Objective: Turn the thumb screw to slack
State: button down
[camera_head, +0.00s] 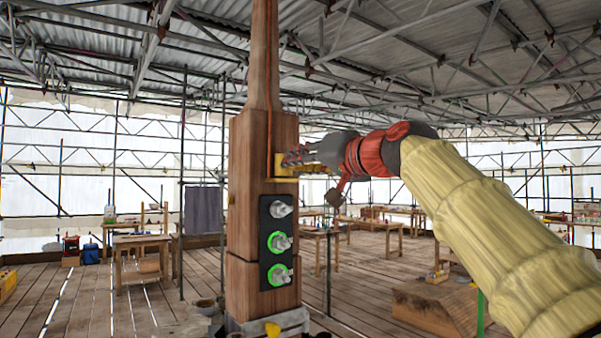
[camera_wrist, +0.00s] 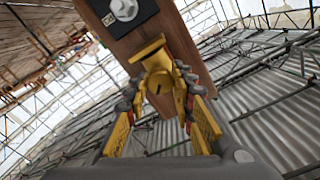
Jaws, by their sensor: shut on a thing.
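In the head view my gripper (camera_head: 297,157) reaches in from the right to the post's upper part, level with a yellow bracket (camera_head: 282,171). There the fingers hide most of the screw. The wooden post (camera_head: 248,190) stands upright and narrows into a spire above.
Below the bracket, a black panel (camera_head: 264,246) on the post carries three grey knobs; the lower two have green rings. Workbenches (camera_head: 143,240) stand well behind on the plank floor. A timber block (camera_head: 436,306) lies at the lower right. The air right of the post, below my arm, is clear.

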jog(key=shift+w+f+n+b, duration=0.15)
jog(key=shift+n+b, duration=0.6)
jog(key=shift+n, duration=1.4)
jog(key=shift+f+n+b, duration=0.1)
jog(key=shift+n+b, duration=0.65)
jog(key=shift+n, duration=1.4)
jog(key=c, duration=1.8)
grip_release()
jog(key=o, duration=0.3)
jog(key=shift+r, duration=0.2)
jog(key=v, duration=1.2)
